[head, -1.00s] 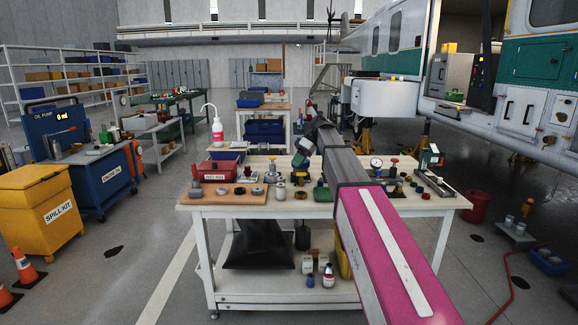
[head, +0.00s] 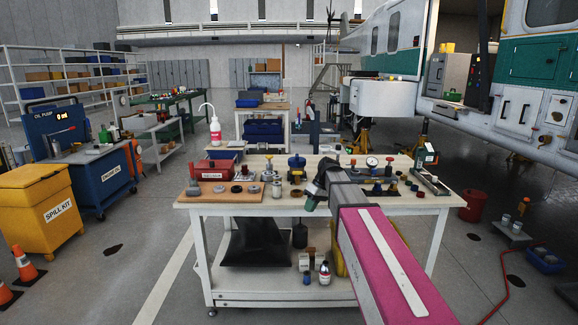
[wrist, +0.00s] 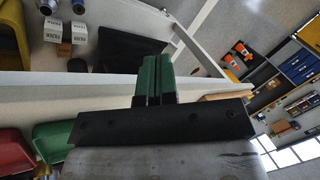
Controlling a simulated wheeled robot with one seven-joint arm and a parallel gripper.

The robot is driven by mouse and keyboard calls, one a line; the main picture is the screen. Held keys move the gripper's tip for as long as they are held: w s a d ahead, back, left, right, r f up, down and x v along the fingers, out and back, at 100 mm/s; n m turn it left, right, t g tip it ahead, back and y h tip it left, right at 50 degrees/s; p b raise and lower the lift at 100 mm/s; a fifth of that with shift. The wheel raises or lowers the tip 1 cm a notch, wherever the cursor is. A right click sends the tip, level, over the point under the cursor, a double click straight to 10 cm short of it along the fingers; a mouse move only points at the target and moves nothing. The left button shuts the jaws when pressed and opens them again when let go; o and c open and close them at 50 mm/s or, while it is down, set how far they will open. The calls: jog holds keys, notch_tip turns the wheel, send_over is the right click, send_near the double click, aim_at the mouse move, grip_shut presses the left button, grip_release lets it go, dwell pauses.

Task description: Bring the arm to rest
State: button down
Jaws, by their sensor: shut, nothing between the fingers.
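My gripper (head: 311,200) is at the front edge of the white workbench (head: 330,208) in the head view, its green fingers pointing down and left. In the wrist view my gripper (wrist: 158,78) shows two green fingers side by side, closed together with nothing between them. My magenta and grey arm reaches in from the lower right of the head view and covers part of the bench.
The bench top holds a red box (head: 212,169), a wooden board (head: 222,193), a gauge (head: 371,162) and several small parts. Below are a black bag (head: 256,243) and small bottles. A yellow spill kit bin (head: 45,208) stands left. Floor between them is clear.

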jog(key=s+d+f+m+h, duration=0.2)
jog(key=s+d+f+m, duration=0.2)
jog(key=s+f, duration=0.5)
jog(key=s+d+f+m+t+h, duration=0.1)
jog(key=s+d+f+m, duration=0.3)
jog(key=s+f, duration=0.6)
jog(key=s+d+h, duration=0.1)
jog(key=s+d, duration=0.1)
jog(key=shift+d+f+t+h, duration=0.3)
jog(key=shift+h, duration=0.1)
jog(key=shift+s, duration=0.1)
